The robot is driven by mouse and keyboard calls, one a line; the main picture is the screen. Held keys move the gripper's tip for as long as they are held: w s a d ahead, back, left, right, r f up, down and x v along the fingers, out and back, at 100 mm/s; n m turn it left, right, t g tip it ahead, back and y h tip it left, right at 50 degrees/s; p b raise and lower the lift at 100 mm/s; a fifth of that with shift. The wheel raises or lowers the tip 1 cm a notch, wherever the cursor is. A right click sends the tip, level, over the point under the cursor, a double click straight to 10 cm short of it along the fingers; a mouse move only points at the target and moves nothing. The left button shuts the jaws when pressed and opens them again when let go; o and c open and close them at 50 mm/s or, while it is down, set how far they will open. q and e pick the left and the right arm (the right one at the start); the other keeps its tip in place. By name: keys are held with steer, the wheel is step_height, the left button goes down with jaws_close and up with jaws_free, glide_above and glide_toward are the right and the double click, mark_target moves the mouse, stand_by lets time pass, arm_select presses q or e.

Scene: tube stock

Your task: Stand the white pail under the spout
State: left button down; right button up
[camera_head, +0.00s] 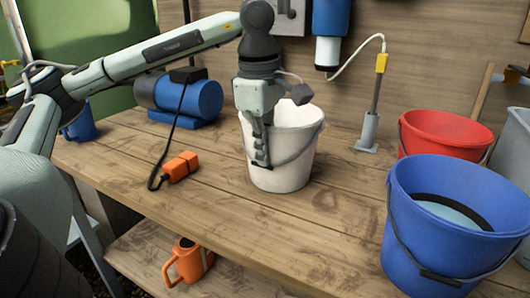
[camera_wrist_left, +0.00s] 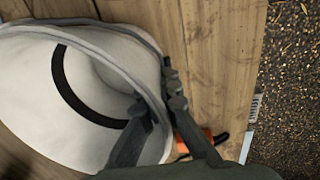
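The white pail (camera_head: 292,168) stands upright on the wooden bench, near the middle of the head view, with its grey bail hanging at the front. My left gripper (camera_head: 261,158) points down at the pail's near left rim. In the left wrist view, the white pail (camera_wrist_left: 25,95) fills the left side. The left gripper (camera_wrist_left: 158,100) has one finger inside the pail and one outside, with the wall pinched between them. A blue and white cylinder (camera_head: 328,38) hangs on the back wall above and right of the pail; I cannot tell whether it is the spout. My right gripper is out of view.
A blue pail (camera_head: 420,235) and a red pail (camera_head: 445,128) stand at the right. A hose runs to a grey upright rod (camera_head: 375,100). An orange block (camera_head: 181,166) with a black cable and a blue motor (camera_head: 185,97) lie left. An orange jug (camera_head: 188,262) sits on the lower shelf.

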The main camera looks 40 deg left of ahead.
arm_select(q)
steer(key=shift+f+b, duration=0.25)
steer(key=shift+b, duration=0.1)
stand_by(0.4)
steer(key=c, duration=1.6)
jaws_free()
steer(key=shift+c, duration=0.2)
step_height(320, 180, up, 8)
steer(key=shift+s+f, duration=0.25)
steer(key=shift+s, duration=0.2)
steer(key=shift+d, duration=0.1)
